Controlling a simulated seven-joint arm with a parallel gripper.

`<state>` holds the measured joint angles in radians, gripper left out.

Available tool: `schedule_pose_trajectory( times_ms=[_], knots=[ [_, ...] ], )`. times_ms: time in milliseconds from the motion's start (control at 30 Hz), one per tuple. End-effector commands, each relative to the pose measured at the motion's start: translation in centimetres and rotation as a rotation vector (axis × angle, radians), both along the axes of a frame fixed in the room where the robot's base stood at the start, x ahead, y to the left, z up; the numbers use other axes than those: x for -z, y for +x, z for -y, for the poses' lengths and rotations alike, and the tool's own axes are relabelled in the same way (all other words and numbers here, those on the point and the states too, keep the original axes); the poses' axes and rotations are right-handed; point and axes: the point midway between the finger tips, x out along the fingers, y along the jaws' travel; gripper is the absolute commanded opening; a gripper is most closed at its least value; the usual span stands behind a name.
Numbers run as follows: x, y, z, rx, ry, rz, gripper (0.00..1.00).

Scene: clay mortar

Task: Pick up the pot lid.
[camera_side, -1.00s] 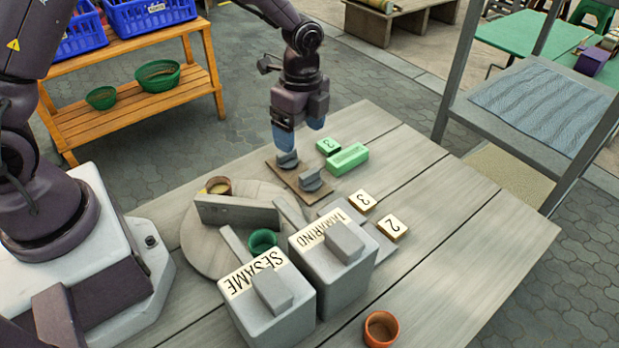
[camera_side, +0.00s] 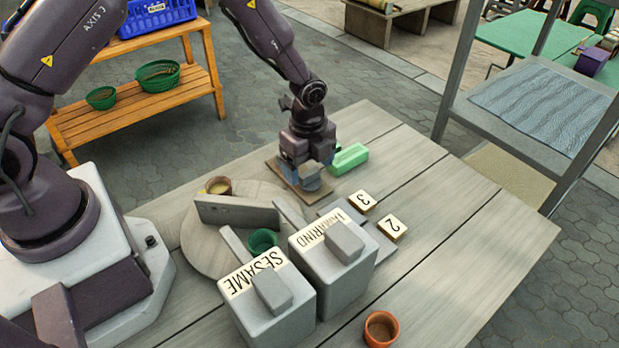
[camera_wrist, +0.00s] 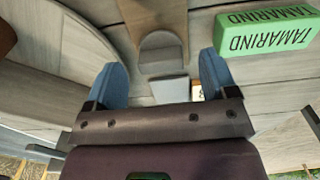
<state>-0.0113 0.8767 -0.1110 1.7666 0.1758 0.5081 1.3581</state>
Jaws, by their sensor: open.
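The near grey piece (camera_side: 311,184) is under my gripper (camera_side: 306,182) in the side view, partly covered by the fingers. In the wrist view, a round-ended grey piece (camera_wrist: 162,52) lies just beyond and between the blue fingertips of my gripper (camera_wrist: 164,68), and a paler grey block (camera_wrist: 170,89) shows nearer. My fingers are apart, with no visible grip. The far piece is hidden in the side view.
A green block (camera_side: 348,158) lies just right of the board; it reads TAMARIND in the wrist view (camera_wrist: 268,30). Grey SESAME (camera_side: 268,300) and TAMARIND (camera_side: 335,262) boxes stand in front. Number tiles (camera_side: 392,228) lie right. A round board (camera_side: 205,250) holds a grey slab (camera_side: 237,211).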

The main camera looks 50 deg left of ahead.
Motion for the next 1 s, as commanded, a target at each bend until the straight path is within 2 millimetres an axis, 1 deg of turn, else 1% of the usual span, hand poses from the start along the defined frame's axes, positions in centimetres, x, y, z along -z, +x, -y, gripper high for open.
schedule_pose_trajectory(
  times_ms=[33,100,200,300,467,500,567,600,700,1000],
  knots=[
    [0.9,0.0,0.2,0.001,0.001,-0.002,0.79],
    [2.0,0.0,0.3,-0.001,0.001,-0.004,0.79],
    [2.9,0.0,0.3,-0.002,0.0,-0.001,0.79],
    [3.2,0.1,0.2,-0.002,0.0,0.0,0.79],
    [3.2,0.1,0.2,-0.002,0.0,0.001,0.79],
    [3.2,0.1,0.2,-0.002,0.0,0.001,0.74],
    [3.2,0.1,0.2,-0.002,0.0,0.001,0.6],
    [3.2,0.1,0.2,-0.002,0.0,0.001,0.51],
    [3.2,0.1,0.2,-0.002,0.0,0.001,0.29],
    [3.2,0.0,0.2,-0.002,0.0,0.001,0.28]
  ],
)
